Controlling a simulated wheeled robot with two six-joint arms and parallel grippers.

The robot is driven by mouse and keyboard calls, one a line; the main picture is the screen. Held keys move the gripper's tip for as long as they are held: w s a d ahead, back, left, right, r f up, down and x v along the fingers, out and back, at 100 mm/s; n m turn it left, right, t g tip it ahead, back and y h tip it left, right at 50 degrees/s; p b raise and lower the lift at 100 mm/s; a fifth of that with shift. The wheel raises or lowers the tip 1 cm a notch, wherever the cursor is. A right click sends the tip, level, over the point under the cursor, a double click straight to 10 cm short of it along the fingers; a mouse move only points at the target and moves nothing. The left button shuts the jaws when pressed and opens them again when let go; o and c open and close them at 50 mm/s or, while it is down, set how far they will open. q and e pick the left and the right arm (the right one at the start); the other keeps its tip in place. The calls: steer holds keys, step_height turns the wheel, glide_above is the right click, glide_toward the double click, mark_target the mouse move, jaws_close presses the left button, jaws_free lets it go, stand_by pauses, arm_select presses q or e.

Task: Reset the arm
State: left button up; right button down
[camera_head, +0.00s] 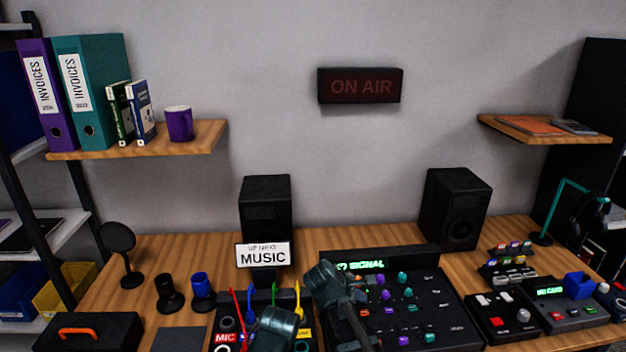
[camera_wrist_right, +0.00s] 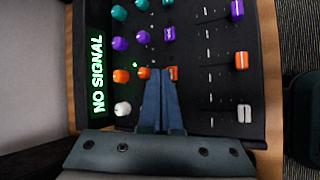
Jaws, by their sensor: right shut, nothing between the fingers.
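My right gripper (camera_head: 360,335) is over the black mixer (camera_head: 440,310), with dark arm parts behind it. In the right wrist view my right gripper (camera_wrist_right: 164,75) has its blue fingers pressed together with nothing between them, among the knobs of the mixer (camera_wrist_right: 205,95). I cannot tell its exact height above the panel. A rounded dark part of my arm stands in front of the labelled cable box (camera_head: 222,325) and hides part of it. Red, blue and yellow cable ends stick up from that box. I cannot make out my left gripper.
A "MUSIC" sign (camera_head: 263,255) and two black speakers (camera_head: 266,205) stand at the back of the wooden desk (camera_head: 340,237). A dark cup (camera_head: 168,293), a blue cup (camera_head: 203,291) and a round stand (camera_head: 118,242) are at the left. Small devices (camera_head: 503,318) crowd the right.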

steer(key=s+a+m+g+y+p, duration=0.2)
steer(key=s+a+m, duration=0.3)
steer(key=s, duration=0.5)
steer(key=s+a+m+g+y+p, duration=0.3)
steer(key=s+a+m, duration=0.3)
steer(key=s, duration=0.5)
steer(key=shift+s+r+y, duration=0.25)
steer(key=shift+r+y, duration=0.05)
